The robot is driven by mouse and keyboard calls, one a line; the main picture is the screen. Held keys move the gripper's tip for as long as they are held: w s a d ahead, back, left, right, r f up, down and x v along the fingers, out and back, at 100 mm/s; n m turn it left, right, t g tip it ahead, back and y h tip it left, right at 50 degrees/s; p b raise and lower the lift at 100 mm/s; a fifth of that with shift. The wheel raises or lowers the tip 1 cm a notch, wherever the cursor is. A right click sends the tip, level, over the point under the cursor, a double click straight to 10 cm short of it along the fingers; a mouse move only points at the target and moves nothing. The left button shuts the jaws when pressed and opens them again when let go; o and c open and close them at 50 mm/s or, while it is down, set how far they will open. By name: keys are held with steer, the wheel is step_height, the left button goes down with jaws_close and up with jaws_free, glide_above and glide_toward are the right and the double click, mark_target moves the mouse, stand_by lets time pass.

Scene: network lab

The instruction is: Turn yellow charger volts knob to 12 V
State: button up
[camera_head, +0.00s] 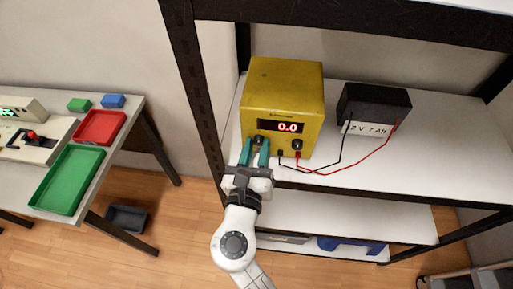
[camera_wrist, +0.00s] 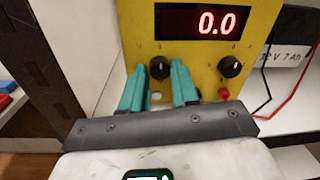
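The yellow charger (camera_head: 285,90) stands on the upper white shelf, its front panel facing me. Its red display (camera_head: 287,127) reads 0.0; the same reading shows in the wrist view (camera_wrist: 205,22). Two black knobs sit below the display: a left knob (camera_wrist: 160,67) and a right knob (camera_wrist: 230,67). My gripper (camera_wrist: 160,72), with teal fingers, is at the charger's front. Its fingers are apart, one on each side of the left knob. Whether they touch it is not clear.
A black battery (camera_head: 375,104) labelled 12 V 7 Ah stands right of the charger, joined to it by a black lead and a red lead (camera_head: 350,167). A dark shelf post (camera_head: 197,90) is close on the left. A side table (camera_head: 25,213) holds trays.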

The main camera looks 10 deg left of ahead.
jaws_close()
steer(key=shift+m, duration=0.3)
